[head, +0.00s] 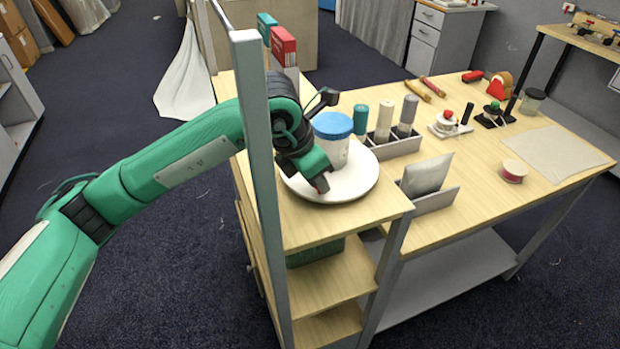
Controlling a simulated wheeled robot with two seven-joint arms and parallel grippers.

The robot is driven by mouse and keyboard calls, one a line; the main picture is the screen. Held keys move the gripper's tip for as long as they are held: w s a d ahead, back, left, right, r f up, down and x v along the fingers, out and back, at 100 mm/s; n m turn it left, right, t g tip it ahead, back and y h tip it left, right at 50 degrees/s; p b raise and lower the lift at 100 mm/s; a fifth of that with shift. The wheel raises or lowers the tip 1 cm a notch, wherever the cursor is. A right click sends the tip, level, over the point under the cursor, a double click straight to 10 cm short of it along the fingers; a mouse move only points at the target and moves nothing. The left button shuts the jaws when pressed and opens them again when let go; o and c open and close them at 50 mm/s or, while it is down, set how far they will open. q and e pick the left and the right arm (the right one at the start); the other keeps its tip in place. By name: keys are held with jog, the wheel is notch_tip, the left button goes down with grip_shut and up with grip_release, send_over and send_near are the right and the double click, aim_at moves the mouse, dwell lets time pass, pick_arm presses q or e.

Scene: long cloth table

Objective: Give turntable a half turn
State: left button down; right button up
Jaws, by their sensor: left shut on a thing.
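The turntable (352,187) is a round white disc lying flat on the raised left end of the wooden table. A pale jar with a blue lid (333,124) stands upright on it, partly hidden by my gripper. My left gripper (320,183) comes in from the left and points down at the turntable's left front part, beside the jar. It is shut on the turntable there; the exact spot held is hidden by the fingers. My right gripper is not in view.
A grey upright post (262,180) stands in front of my left arm. Red and teal binders (283,45) stand behind it. A grey holder with several cylinders (393,145) is close right of the turntable. A grey sorter (434,199) holds a packet in front.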

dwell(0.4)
pick_arm(q)
jog(key=c, duration=1.3)
grip_release()
jog(key=shift+o, duration=0.2)
